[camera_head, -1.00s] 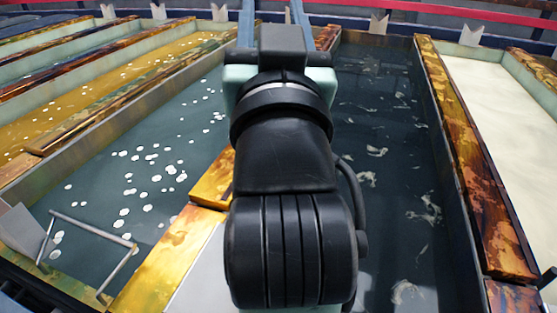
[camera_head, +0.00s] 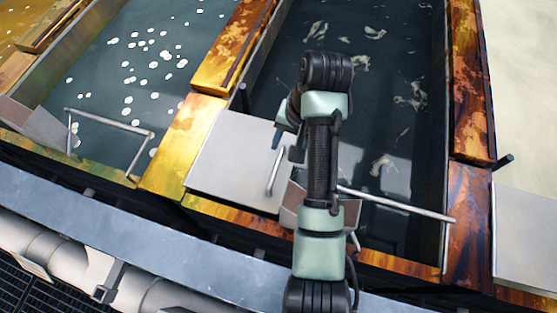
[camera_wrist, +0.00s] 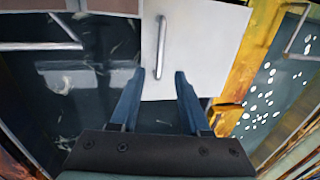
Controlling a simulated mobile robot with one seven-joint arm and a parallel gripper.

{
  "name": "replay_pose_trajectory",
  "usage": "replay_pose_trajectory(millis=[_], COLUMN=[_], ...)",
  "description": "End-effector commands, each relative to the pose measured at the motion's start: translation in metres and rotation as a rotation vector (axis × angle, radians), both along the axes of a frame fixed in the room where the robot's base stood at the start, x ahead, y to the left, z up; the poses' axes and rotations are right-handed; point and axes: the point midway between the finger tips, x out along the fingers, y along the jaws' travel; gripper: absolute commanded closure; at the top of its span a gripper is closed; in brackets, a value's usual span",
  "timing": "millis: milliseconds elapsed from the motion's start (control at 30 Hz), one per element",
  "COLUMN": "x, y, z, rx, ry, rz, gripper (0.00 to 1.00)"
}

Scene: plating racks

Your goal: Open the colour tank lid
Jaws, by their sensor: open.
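A flat grey lid (camera_head: 232,158) with a bar handle (camera_head: 273,172) lies over the near left part of a dark tank. In the wrist view the lid (camera_wrist: 205,45) looks pale, and its handle (camera_wrist: 161,45) stands upright in the picture, just beyond the fingertips. My gripper (camera_wrist: 160,72) is open, with its two blue fingers on either side of the handle's line and nothing visible between them. In the head view only a bit of a blue finger shows near the lid's right edge; my arm hides the rest. Whether the fingers touch the lid cannot be told.
The dark liquid (camera_head: 385,110) lies open right of the lid. A metal rod (camera_head: 395,203) crosses the tank's near end. Stained yellow and brown rims border the tanks. Another pale panel (camera_head: 527,235) lies at the right, and a tank with white floating spots (camera_head: 130,75) at the left.

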Motion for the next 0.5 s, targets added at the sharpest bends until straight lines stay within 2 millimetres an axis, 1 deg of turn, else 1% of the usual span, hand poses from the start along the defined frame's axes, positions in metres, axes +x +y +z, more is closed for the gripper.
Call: replay_pose_trajectory(millis=[33,300,400,500], x=[-0.001,0.003,0.005,0.006], y=[0.003,0.013,0.016,0.017], z=[-0.011,-0.065,-0.08,-0.09], rx=[0.002,0.0,-0.001,0.0], ry=[0.008,0.003,0.001,0.0], rz=[0.001,0.001,0.001,0.001], gripper=[0.53,0.53,0.53,0.53])
